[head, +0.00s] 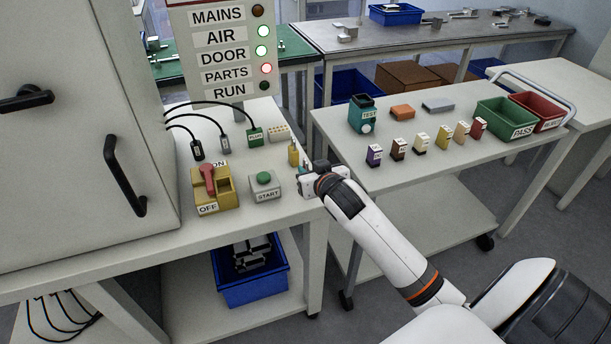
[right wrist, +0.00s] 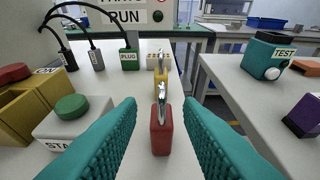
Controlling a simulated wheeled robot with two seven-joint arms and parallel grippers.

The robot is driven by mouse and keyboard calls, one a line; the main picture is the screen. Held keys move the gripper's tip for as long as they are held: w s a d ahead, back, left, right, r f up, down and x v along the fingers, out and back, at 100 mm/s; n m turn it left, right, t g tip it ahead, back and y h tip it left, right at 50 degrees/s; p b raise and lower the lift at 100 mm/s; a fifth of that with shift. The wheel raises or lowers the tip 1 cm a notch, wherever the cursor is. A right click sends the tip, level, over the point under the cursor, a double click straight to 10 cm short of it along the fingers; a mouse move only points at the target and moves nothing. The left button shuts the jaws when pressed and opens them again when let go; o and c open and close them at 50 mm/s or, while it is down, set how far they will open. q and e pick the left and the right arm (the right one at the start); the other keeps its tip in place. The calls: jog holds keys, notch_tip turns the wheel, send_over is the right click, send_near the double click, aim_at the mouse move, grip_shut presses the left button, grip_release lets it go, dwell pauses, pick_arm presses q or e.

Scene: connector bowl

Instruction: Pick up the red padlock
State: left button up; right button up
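The red padlock (right wrist: 161,130) with its silver shackle stands upright on the white table in the right wrist view. It is centred between the teal finger pads of my right gripper (right wrist: 160,125), with a gap on each side. The padlock is hidden there, apparently by the gripper. My left gripper is not in view.
Black cables with plugs (head: 255,137) lie behind. A gap separates this table from the right cart (head: 400,170), which holds small coloured blocks and bins.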

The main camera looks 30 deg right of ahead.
aim_at(303, 164)
jog(key=shift+f+x, duration=0.15)
jog(key=shift+x, duration=1.6)
jog(key=shift+f+x, duration=0.15)
jog(key=shift+x, duration=1.6)
jog(key=shift+s, duration=0.15)
grip_shut()
